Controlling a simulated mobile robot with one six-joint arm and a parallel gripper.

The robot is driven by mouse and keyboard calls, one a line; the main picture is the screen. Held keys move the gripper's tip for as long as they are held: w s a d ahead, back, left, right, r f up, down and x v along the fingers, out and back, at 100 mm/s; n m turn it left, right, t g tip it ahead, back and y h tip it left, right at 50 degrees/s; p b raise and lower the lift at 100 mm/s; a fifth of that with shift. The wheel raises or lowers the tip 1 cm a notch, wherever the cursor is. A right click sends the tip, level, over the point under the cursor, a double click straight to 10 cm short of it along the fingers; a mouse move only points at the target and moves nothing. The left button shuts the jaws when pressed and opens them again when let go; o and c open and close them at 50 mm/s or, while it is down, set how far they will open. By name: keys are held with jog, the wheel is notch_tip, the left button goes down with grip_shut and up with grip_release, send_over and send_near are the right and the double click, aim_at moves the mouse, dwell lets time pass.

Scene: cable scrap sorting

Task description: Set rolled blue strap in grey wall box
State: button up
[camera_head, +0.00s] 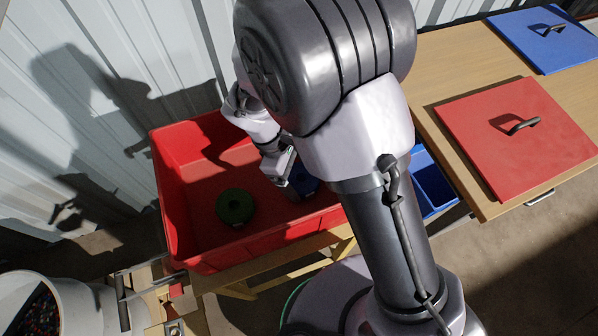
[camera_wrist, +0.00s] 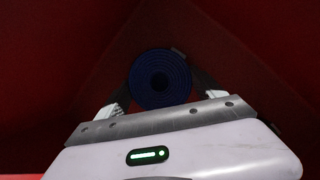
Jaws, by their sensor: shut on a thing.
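The rolled blue strap (camera_head: 304,181) is in the red crate, near its right side, partly hidden by my arm. In the wrist view the strap (camera_wrist: 160,78) shows as a dark blue coil, end-on, between the two fingers. My gripper (camera_wrist: 161,84) is shut on it, with one finger on each side. In the head view my gripper (camera_head: 288,172) reaches down into the crate, and its fingertips are hard to make out. I cannot tell whether the strap touches the crate floor. No grey wall box is recognisable in either view.
The red crate (camera_head: 178,215) also holds a green roll (camera_head: 235,206), left of my gripper. A blue bin (camera_head: 432,188) stands right of my arm. A wooden table (camera_head: 440,62) carries red (camera_head: 515,150) and blue (camera_head: 545,45) lids. A white tub (camera_head: 75,310) of granules is lower left.

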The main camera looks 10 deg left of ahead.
jog(key=o, duration=1.7)
jog(key=shift+f, duration=0.1)
jog(key=shift+o, duration=0.2)
jog(key=shift+b, duration=0.4)
